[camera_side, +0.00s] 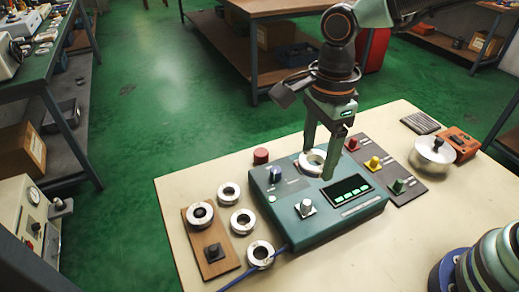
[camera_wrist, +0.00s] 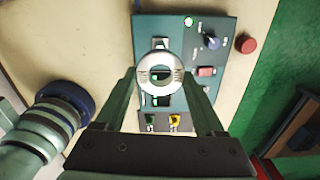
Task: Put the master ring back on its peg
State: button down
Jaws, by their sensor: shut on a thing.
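My gripper (camera_side: 317,164) is shut on a pale metal ring (camera_side: 304,164) over the teal instrument box. In the wrist view the ring (camera_wrist: 144,75) sits between the two fingertips (camera_wrist: 160,73), its hole facing the camera. I cannot read a marking that names it as master. A brown wooden board (camera_side: 192,240) lies at the table's front left. Its black peg (camera_side: 212,251) stands bare, and another ring (camera_side: 193,220) lies at the board's far end. The held ring is apart from the board, to its right and behind. Any gap between ring and box is hard to judge.
Loose rings (camera_side: 222,194) lie right of the board, one near a blue cable (camera_side: 243,276). The teal box (camera_side: 331,223) has knobs and a lit display. A red button (camera_side: 261,156), a grey switch panel (camera_side: 397,187) and a silver lidded pot (camera_side: 432,154) also stand on the table.

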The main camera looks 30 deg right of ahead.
notch_tip(320, 180, up, 6)
jog(key=r, duration=0.1)
jog(key=n, duration=0.6)
send_over(214, 246)
notch_tip(214, 246, down, 16)
jog(key=shift+r, duration=0.25)
jog(key=shift+f, duration=1.9)
jog(key=shift+f, duration=0.45)
jog(key=shift+f, duration=0.3)
jog(key=shift+f, duration=1)
grip_release()
